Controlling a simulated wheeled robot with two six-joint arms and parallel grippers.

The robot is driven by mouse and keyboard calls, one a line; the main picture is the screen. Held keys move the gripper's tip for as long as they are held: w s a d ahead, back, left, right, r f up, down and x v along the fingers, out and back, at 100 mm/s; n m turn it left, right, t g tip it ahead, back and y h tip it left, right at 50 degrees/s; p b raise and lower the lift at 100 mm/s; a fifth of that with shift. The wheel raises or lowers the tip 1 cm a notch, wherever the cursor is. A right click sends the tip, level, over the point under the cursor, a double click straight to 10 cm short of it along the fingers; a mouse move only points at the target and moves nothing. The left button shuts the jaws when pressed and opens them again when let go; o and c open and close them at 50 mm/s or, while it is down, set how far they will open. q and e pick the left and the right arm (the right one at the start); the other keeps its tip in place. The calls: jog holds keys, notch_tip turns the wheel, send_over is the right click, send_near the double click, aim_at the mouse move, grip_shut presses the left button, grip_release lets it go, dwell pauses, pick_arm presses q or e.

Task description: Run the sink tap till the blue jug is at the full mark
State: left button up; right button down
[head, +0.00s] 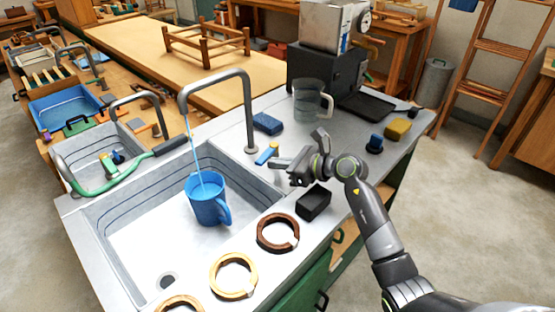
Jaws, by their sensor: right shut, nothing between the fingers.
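The blue jug (207,204) stands upright in the large sink basin (135,236), its handle toward the lower right. The grey arched tap (250,105) rises from the counter behind it. A thin stream of water (195,150) falls from the spout into the jug's mouth. The water level and any full mark inside cannot be made out. A small blue and yellow lever-like piece (266,155) is near the tap's foot. My right gripper (280,170) is shut and empty, just in front of that piece; whether they touch is unclear. My left gripper is not in view.
Wooden rings (278,233) and a black box (313,203) lie along the counter's front. A clear pitcher (308,103), blue sponge (267,123) and yellow block (397,129) are farther back. A green-handled hose (110,183) crosses the second basin's edge.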

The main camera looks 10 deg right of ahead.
jog(key=shift+w+a, duration=0.15)
jog(key=shift+a, duration=0.05)
jog(key=shift+w+a+b, duration=0.2)
jog(key=shift+a+b, duration=0.4)
jog(key=shift+a, duration=0.45)
